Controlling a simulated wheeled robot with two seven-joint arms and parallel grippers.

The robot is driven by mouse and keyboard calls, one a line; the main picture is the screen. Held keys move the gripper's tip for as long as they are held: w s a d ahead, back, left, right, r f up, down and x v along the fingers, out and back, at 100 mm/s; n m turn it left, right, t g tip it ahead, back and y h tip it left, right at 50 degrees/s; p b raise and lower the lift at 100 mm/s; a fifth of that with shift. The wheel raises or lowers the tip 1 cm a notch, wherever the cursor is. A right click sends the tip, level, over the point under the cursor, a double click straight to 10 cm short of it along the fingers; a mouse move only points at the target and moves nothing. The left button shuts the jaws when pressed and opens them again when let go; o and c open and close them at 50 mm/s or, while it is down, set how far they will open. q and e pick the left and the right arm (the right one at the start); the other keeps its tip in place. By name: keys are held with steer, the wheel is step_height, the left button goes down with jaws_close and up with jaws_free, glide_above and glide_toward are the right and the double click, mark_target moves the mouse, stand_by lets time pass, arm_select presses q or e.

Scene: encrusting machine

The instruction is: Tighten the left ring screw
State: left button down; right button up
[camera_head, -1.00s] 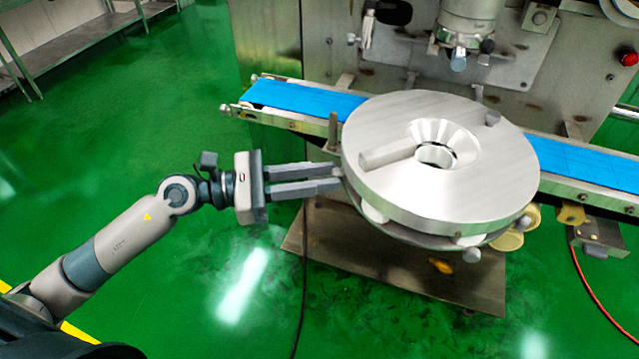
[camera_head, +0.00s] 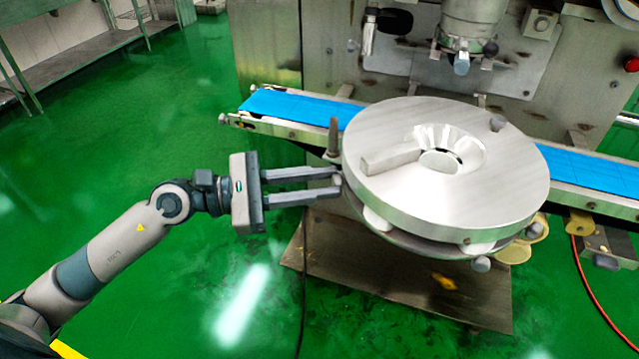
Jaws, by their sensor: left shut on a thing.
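A large round metal disc (camera_head: 400,200) with a central funnel hole and a raised bar on top sits in front of the machine. My left gripper (camera_head: 335,182) comes in from the left, level with the disc's left rim. Its two long fingers are closed on the left ring screw at that rim; the fingertips and the rim mostly hide the screw. Similar knobs show at the disc's front underside (camera_head: 481,264) and at its back right (camera_head: 497,123). My right gripper is out of view.
A blue conveyor belt (camera_head: 290,103) runs behind the disc, with an upright metal pin (camera_head: 333,137) on its near side close above my fingers. The steel machine (camera_head: 330,50) stands behind.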

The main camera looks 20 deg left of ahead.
arm_select(q)
steer(key=shift+f, duration=0.1)
steer(key=c, duration=1.5)
jaws_free()
steer(key=shift+c, duration=0.2)
steer(key=shift+a, duration=0.1)
steer(key=b+v, duration=0.5)
steer(key=v, duration=1.2)
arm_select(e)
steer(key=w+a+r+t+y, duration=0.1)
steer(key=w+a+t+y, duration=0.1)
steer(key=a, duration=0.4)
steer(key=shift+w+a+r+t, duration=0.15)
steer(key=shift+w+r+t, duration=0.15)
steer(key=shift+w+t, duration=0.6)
arm_select(q)
steer(key=shift+s+a+f, duration=0.1)
steer(key=shift+a, duration=0.05)
